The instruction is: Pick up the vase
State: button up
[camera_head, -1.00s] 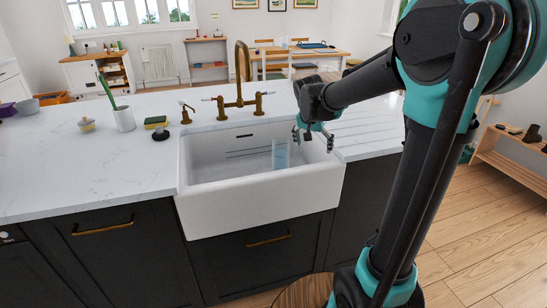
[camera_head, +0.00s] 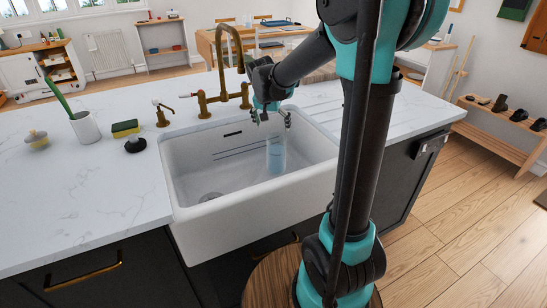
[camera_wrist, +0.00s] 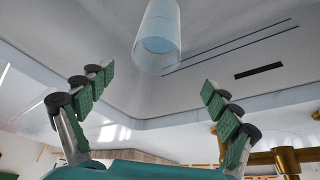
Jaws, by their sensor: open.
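The vase (camera_head: 276,157) looks like a clear, pale blue glass cylinder and stands in the white sink (camera_head: 245,206), near its right end. My gripper (camera_head: 273,119) is open and empty above the sink, with its fingertips just above the vase's top in the head view. How far apart they are in depth is hard to tell. In the wrist view the vase (camera_wrist: 158,32) shows at the top middle, beyond the two spread green-padded fingers (camera_wrist: 155,84). The vase is not between the fingers, and its far end is cut off by the frame.
A brass tap (camera_head: 225,75) rises behind the sink, close to my gripper's left. A sponge (camera_head: 125,128), a black stopper (camera_head: 135,144) and a white pot (camera_head: 85,127) stand on the left counter. The sink's walls surround the vase, with bare basin to its left.

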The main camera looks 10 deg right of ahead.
aim_at(275, 137)
jog(key=x, duration=0.8)
jog(key=shift+w+f, duration=0.15)
jog(key=shift+f, duration=0.15)
jog(key=x, duration=0.5)
jog(key=shift+s+d+f, duration=0.25)
jog(key=shift+d+f, duration=0.05)
jog(key=shift+f, duration=0.2)
jog(key=c, duration=2)
